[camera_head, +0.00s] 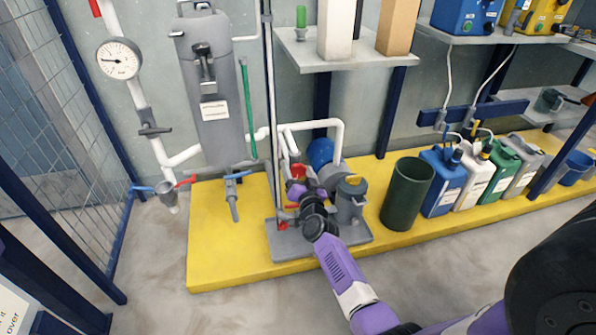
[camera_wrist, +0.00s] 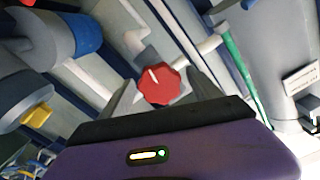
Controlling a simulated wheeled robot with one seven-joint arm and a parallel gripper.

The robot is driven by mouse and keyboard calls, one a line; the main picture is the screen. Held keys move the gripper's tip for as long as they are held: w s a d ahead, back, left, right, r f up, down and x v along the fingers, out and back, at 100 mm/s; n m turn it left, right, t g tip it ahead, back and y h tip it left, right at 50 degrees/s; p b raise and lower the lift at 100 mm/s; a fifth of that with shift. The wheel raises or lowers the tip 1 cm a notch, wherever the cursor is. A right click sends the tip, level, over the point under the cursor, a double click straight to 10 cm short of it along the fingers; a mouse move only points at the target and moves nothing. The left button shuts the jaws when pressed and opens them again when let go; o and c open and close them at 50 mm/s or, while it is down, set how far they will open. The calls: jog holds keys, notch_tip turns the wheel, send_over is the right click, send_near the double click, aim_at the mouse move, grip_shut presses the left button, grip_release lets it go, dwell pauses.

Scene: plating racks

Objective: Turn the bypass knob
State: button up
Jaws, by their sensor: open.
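The bypass knob is a red, many-sided knob (camera_wrist: 160,87) with a white pointer mark, on the pipework of a small pump unit. In the wrist view it lies between the two grey fingers of my gripper (camera_wrist: 160,92), which stand open on either side of it. I cannot tell whether the fingers touch it. Red parts (camera_head: 298,171) show there beside my gripper (camera_head: 296,184), which is small and partly hidden by the arm's end.
Around the knob are white pipes (camera_head: 340,135), a blue motor (camera_head: 320,152) and a grey canister with a yellow knob (camera_head: 351,200). A grey tank (camera_head: 210,90) stands behind on the left. A dark green bin (camera_head: 407,195) is on the right of the yellow platform (camera_head: 230,260).

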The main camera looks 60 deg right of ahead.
aim_at(298, 172)
jog(key=p+v, duration=0.2)
jog(key=v, duration=0.4)
jog(key=shift+s+a+r+p, duration=0.1)
jog(key=shift+s+a+p, duration=0.1)
jog(key=shift+p, duration=0.15)
jog(key=shift+s+a, duration=0.4)
jog(key=shift+a, duration=0.1)
jog(key=s+a+r+n+t+y, duration=0.2)
jog(key=s+a+r+n, duration=0.1)
jog(key=a, duration=0.5)
jog(key=s+a+r+n+t+y, duration=0.1)
jog(key=s+a+r+n+y, duration=0.15)
jog(key=a, duration=0.45)
jog(key=s+a+r+n+t+y, duration=0.1)
jog(key=s+a+r+n+t, duration=0.15)
jog(key=a, duration=0.55)
jog(key=s+a+r+n+g+y, duration=0.1)
jog(key=s+a+r+n+y, duration=0.25)
jog(key=s+a, duration=0.5)
jog(key=s+a+r+n+g+y, duration=0.1)
jog(key=s+a+r+n+y, duration=0.1)
jog(key=s+a+n+y, duration=0.45)
notch_tip(298, 172, up, 31)
jog(key=s+a+m+h+p, duration=0.1)
jog(key=a+m+p, duration=0.1)
jog(key=p, duration=2.9)
jog(key=shift+m+h, duration=0.35)
jog(key=shift+m, duration=0.05)
